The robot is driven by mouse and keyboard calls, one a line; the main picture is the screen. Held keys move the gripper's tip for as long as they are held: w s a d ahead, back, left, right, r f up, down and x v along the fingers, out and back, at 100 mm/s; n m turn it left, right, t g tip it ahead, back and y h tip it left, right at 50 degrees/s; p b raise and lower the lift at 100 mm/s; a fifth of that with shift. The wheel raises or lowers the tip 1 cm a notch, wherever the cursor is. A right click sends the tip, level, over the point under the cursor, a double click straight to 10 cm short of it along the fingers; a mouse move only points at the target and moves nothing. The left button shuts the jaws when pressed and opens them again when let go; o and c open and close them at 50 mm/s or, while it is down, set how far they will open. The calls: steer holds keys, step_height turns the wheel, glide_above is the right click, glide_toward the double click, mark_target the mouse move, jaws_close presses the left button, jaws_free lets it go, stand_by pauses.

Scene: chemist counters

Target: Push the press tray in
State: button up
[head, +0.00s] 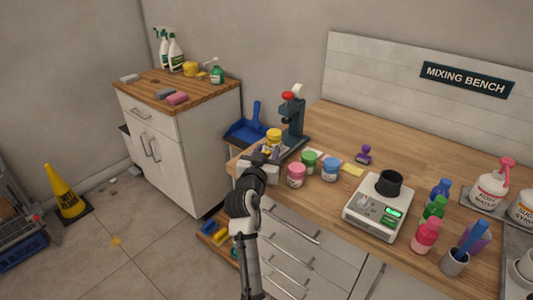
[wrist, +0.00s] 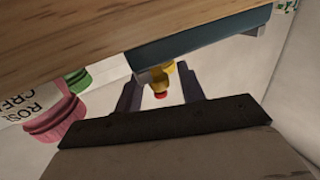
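The dark teal press (head: 293,118) with a red knob stands at the left end of the mixing bench. A jar with a yellow lid (head: 273,136) is at its front left. My gripper (head: 266,157) is low in front of the press, at the bench's left end, and hides part of its base and the tray. In the wrist view a flat teal slab (wrist: 200,38), seemingly the press base or tray, lies just beyond my fingers (wrist: 161,92). The fingers are apart with nothing clearly held. A yellow piece with a red end shows between them; I cannot tell its depth.
Pink (head: 296,176), green (head: 309,162) and blue (head: 330,169) jars stand close right of my gripper. A scale (head: 378,212) with a black cup is farther right. A blue dustpan (head: 245,132) is behind, left of the press. Drawers (head: 295,235) are below.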

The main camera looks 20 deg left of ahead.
steer(key=s+b, duration=0.4)
steer(key=s, duration=1)
steer(key=shift+d, duration=0.3)
steer(key=shift+w, duration=0.1)
